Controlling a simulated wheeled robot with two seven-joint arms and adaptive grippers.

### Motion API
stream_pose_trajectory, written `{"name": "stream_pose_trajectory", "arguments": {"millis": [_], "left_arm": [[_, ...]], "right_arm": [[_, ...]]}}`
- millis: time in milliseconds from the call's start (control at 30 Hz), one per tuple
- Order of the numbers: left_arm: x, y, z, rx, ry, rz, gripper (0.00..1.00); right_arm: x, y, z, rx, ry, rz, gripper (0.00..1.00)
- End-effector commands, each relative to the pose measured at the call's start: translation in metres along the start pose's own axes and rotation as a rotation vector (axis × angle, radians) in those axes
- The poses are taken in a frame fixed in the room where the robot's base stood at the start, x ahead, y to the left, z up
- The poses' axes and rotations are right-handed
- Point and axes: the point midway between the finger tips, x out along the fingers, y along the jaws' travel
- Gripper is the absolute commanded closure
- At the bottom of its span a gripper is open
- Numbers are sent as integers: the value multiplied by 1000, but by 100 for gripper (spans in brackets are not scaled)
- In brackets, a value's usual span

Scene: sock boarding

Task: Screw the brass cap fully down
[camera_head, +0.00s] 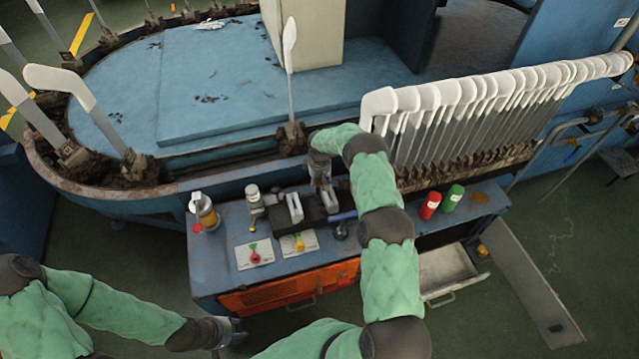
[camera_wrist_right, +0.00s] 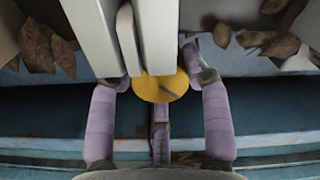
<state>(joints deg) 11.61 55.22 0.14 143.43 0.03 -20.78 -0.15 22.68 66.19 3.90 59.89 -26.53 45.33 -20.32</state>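The brass cap (camera_wrist_right: 158,88) is a flat yellow disc with a dark slot-like mark in the right wrist view. My right gripper (camera_wrist_right: 160,72) has its purple fingers around the cap, close to its edge on the left, right and near sides. The frames do not show whether the fingers press on it. In the head view my right gripper (camera_head: 321,184) is low over the dark block (camera_head: 312,211) on the bench, and the cap is hidden there. My left gripper (camera_head: 232,332) is low in front of the bench, away from the cap; its fingers are unclear.
Pale upright bars (camera_wrist_right: 95,35) stand close beside the cap. The blue bench (camera_head: 222,262) holds an amber jar (camera_head: 208,217), a red can (camera_head: 430,206) and a green can (camera_head: 453,198). A drawer (camera_head: 447,271) is open at its right. White sock forms (camera_head: 380,103) line the rack behind.

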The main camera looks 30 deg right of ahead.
Motion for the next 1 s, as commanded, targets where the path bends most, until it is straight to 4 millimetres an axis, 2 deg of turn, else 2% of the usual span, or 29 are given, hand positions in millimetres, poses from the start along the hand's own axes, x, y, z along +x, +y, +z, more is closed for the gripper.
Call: {"name": "stream_pose_trajectory", "arguments": {"millis": [267, 700, 1000], "left_arm": [[1, 0, 0, 0, 0, 0, 60], [9, -3, 0, 0, 0, 0, 60], [9, -3, 0, 0, 0, 0, 60]], "right_arm": [[0, 0, -2, 9, 5, 1, 86], [-1, 0, -4, 270, 10, 2, 86], [-1, 1, -4, 278, 12, 2, 86]]}}
